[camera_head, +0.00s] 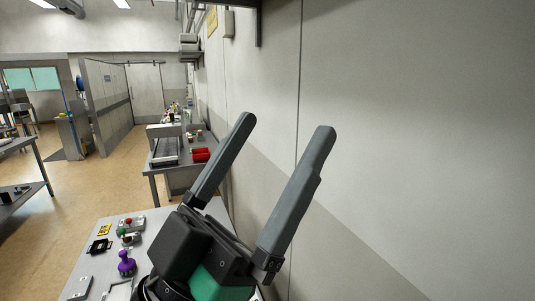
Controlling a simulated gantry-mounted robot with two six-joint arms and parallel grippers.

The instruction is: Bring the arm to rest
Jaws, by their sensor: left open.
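My left gripper (284,128) fills the lower middle of the head view, close to the camera. Its two long grey fingers point up and stand well apart. Nothing is between them, only the wall behind. The dark gripper body covers part of the near table. My right gripper is not in the head view.
A pale wall (420,120) runs along the right, close behind the gripper. A near table (95,250) at lower left holds several small items, one a purple object (126,262). A second table (158,168) with red items (201,155) stands beyond. Open floor (50,225) lies left.

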